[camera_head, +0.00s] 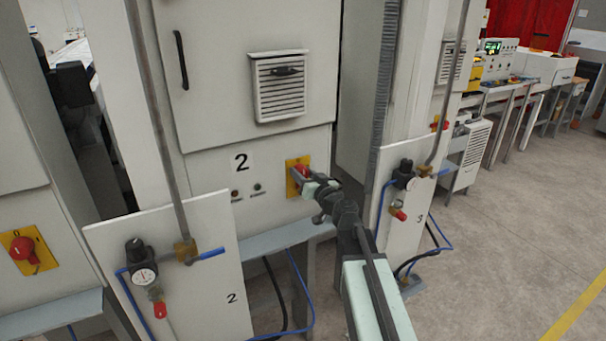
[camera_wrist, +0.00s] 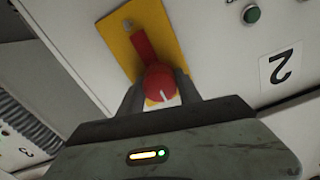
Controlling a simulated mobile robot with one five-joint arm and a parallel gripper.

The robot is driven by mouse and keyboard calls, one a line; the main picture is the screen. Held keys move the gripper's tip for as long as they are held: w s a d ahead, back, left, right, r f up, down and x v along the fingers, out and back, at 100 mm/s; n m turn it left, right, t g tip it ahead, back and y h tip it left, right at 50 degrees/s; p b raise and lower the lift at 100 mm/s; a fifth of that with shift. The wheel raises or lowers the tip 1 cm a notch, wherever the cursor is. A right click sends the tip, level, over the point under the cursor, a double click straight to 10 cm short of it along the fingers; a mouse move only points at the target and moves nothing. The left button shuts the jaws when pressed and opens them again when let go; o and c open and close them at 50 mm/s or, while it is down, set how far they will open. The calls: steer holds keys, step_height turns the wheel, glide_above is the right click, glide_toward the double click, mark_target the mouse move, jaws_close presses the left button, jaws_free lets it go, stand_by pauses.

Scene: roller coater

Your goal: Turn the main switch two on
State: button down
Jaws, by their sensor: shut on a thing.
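The main switch two is a red rotary knob on a yellow plate (camera_head: 291,163), right of the black "2" label (camera_head: 242,162) on the grey cabinet. Its red handle shows in the wrist view (camera_wrist: 160,84), with the yellow plate (camera_wrist: 126,52) behind it. My gripper (camera_head: 304,176) is at the knob, and its two fingers stand on either side of the knob's near end in the wrist view (camera_wrist: 160,100). The gripper is shut on the red knob. A white mark shows on the knob. In the head view the gripper hides part of the knob.
Another red switch (camera_head: 24,250) on a yellow plate is at the left. Panel 2 (camera_head: 205,285) with a gauge and blue hose stands at front left, panel 3 (camera_head: 421,205) at right. A vented cabinet door (camera_head: 277,86) is above. Open floor (camera_head: 480,260) lies to the right.

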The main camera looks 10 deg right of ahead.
steer(key=shift+m, duration=0.4)
steer(key=m, duration=0.3)
steer(key=shift+d+m, duration=0.1)
steer(key=shift+m, duration=0.2)
steer(key=m, duration=0.4)
steer(key=shift+f+m, duration=0.1)
steer(key=shift+m, duration=0.2)
steer(key=m, duration=0.4)
steer(key=shift+m, duration=2.4)
steer(key=c, duration=0.8)
jaws_free()
